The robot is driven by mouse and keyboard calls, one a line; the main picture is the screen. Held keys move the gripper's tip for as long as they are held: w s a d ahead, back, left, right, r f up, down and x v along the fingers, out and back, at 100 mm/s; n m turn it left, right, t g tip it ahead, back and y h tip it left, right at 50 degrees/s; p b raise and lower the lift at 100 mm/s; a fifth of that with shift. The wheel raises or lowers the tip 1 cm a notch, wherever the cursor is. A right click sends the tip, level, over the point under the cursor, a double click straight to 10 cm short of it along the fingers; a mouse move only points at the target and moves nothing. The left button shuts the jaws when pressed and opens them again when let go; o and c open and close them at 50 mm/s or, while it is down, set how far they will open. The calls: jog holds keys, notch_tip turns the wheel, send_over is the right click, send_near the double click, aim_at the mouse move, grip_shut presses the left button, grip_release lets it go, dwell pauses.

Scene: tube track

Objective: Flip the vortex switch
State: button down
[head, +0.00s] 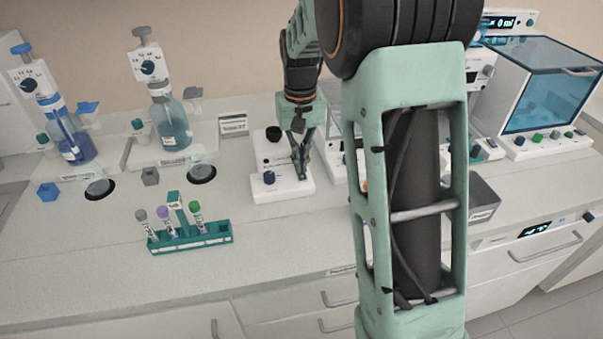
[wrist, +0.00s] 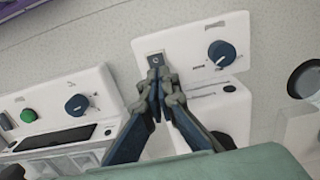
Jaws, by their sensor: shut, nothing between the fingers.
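The vortex mixer (head: 265,150) is a white device on the bench, with a black cup at its rear and a dark blue knob (head: 269,177) on its front. In the wrist view its white front panel (wrist: 190,42) carries the knob (wrist: 221,54) and a small dark switch (wrist: 155,60) to the knob's left. My gripper (head: 302,174) is shut and empty, pointing down over the front of the mixer. In the wrist view my gripper's fingertips (wrist: 160,77) are right beside the switch and partly cover it. I cannot tell whether they touch it.
A green tube rack (head: 190,239) with several capped tubes stands at the front left. Two bottles with dispensers, a blue one (head: 72,140) and a paler one (head: 170,122), stand behind it. Another white device with a blue knob (wrist: 76,104) is close beside the mixer. A blue-windowed box (head: 548,90) stands at right.

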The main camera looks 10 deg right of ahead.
jog(key=shift+f, duration=0.25)
jog(key=shift+r+p, duration=2.8)
jog(key=shift+r, duration=0.75)
